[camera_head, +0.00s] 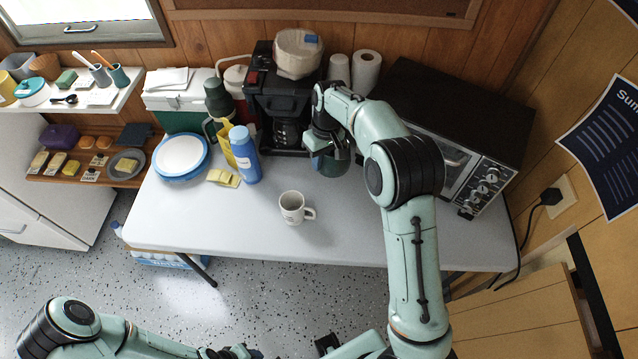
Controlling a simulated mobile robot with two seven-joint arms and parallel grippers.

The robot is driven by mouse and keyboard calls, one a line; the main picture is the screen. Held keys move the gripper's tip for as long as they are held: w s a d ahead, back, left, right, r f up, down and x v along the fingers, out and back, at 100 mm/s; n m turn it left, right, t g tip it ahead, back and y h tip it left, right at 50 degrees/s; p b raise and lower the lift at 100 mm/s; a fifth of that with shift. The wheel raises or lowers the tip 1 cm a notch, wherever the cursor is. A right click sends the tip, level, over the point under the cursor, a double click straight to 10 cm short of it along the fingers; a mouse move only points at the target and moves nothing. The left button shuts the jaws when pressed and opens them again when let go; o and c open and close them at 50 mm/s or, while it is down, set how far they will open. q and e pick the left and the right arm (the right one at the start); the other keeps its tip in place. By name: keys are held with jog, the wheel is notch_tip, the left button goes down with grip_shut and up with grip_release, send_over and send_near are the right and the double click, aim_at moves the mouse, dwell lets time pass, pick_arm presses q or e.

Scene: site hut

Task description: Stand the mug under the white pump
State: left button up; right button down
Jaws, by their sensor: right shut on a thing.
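A white mug (292,208) with dark marking stands upright on the white table, its handle to the right. My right gripper (322,140) is shut on a dark teal, rounded vessel (333,165), partly hidden by the gripper; I cannot tell whether it touches the table. It is behind and right of the white mug, in front of the coffee maker. A red-and-white container (236,76) with a curved white tube stands at the back; this may be the white pump, but I cannot be sure. My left gripper (238,352) is cut off at the bottom edge.
A black coffee maker (284,95), a blue bottle (244,155), a yellow jug (225,147), a dark green flask (218,98) and blue-rimmed plates (181,156) crowd the table's back left. A toaster oven (452,160) fills the right. The front of the table (240,225) is clear around the white mug.

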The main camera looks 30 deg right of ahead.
notch_tip(320, 180, down, 14)
jog(key=shift+w+r, duration=0.15)
jog(key=shift+b, duration=0.3)
jog(key=c, duration=1.2)
grip_release()
